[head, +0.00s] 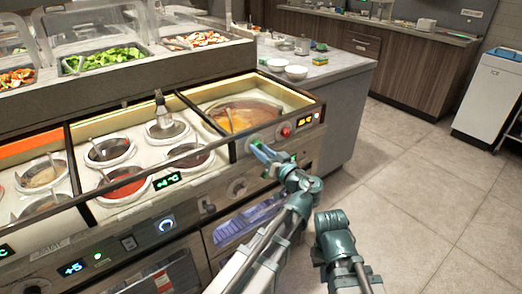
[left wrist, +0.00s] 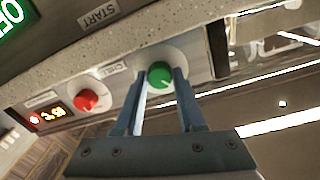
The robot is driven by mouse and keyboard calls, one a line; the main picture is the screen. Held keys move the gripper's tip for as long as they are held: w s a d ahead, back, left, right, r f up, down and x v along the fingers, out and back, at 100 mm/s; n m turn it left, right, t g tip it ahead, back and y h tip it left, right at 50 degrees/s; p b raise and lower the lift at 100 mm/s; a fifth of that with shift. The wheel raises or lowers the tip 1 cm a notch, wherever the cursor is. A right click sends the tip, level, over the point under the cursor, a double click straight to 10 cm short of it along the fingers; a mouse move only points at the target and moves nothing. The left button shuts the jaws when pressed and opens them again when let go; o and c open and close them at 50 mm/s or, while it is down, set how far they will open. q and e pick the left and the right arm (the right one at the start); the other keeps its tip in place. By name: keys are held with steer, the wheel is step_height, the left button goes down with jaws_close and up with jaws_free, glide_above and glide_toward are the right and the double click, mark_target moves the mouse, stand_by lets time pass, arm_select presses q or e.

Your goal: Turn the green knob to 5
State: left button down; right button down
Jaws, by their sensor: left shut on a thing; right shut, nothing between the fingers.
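The green knob (left wrist: 160,74) sits on a pale round plate on the counter's front panel in the left wrist view. A short white mark shows near its lower right edge. My left gripper (left wrist: 160,82) has one finger on each side of the knob and is shut on it. The figure the knob points to cannot be read. My right arm shows at the lower middle of the head view, but its gripper fingers are not visible.
A soup well (head: 240,114) and several sauce wells lie above the panel. Open floor (head: 420,180) lies to the right.

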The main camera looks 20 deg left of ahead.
arm_select(q)
steer(key=m+p, duration=0.1)
steer(key=m, duration=1)
steer(key=shift+r+m+g, duration=0.1)
steer(key=shift+m+g, duration=0.3)
steer(key=m, duration=1.1)
steer(key=shift+d, duration=0.1)
steer(key=shift+m+g, duration=0.3)
stand_by(0.3)
steer(key=c, duration=0.5)
jaws_free()
steer(key=shift+w, duration=0.1)
